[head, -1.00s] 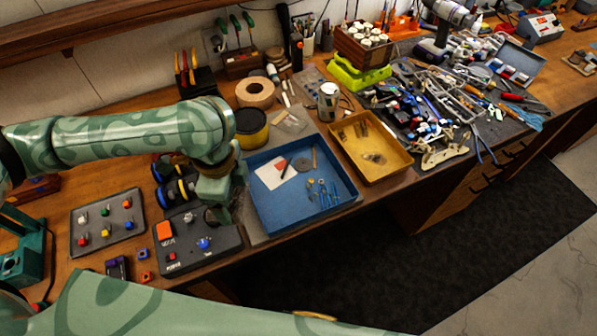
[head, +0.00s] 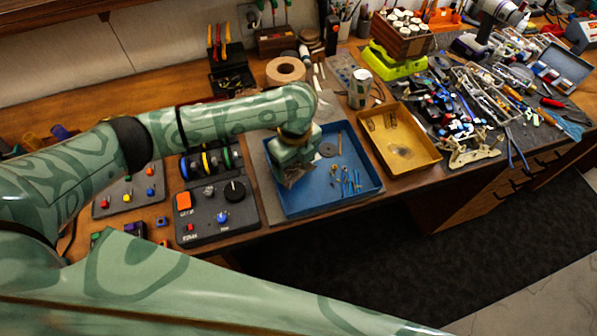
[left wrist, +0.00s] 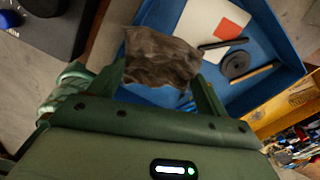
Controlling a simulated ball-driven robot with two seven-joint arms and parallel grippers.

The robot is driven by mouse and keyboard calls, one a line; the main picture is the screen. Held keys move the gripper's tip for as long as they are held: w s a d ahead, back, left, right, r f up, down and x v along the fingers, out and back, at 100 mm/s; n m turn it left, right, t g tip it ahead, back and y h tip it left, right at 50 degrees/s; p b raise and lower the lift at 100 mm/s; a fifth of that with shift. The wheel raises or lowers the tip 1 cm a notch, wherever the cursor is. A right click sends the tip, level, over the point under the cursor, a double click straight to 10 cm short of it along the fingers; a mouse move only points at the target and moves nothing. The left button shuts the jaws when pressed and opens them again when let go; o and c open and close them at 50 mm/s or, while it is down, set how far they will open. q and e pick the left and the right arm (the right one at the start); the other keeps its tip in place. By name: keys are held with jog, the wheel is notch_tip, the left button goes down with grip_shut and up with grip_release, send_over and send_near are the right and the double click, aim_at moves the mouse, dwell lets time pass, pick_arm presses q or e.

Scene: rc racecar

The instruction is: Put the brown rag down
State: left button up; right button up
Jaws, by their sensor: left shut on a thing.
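The brown rag (left wrist: 160,58) is a crumpled dark brown cloth between the fingers of my left gripper (left wrist: 162,80) in the left wrist view. In the head view my left gripper (head: 295,178) points down over the left part of the blue tray (head: 335,208), with a bit of the rag showing below it. The gripper is shut on the rag. The rag hides part of the tray in the wrist view, and I cannot tell whether it touches the tray floor. My right gripper is not in view.
The blue tray holds a white card with a red patch (left wrist: 232,27), a dark disc (left wrist: 235,64) and small tools (head: 350,182). A yellow tray (head: 427,158) stands to its right, a control box (head: 215,222) to its left. Tools clutter the bench's right side.

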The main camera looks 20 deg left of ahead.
aim_at(298, 164)
pick_arm(q)
jog(key=shift+w+d+f, duration=0.15)
jog(key=shift+w+f, duration=0.25)
jog(key=shift+f, duration=0.1)
notch_tip(298, 164, down, 3)
jog(key=shift+f+b, duration=0.1)
jog(key=shift+b, duration=0.65)
jog(key=o, duration=0.7)
jog(key=shift+c, duration=0.2)
notch_tip(298, 164, up, 12)
jog(key=p, duration=0.4)
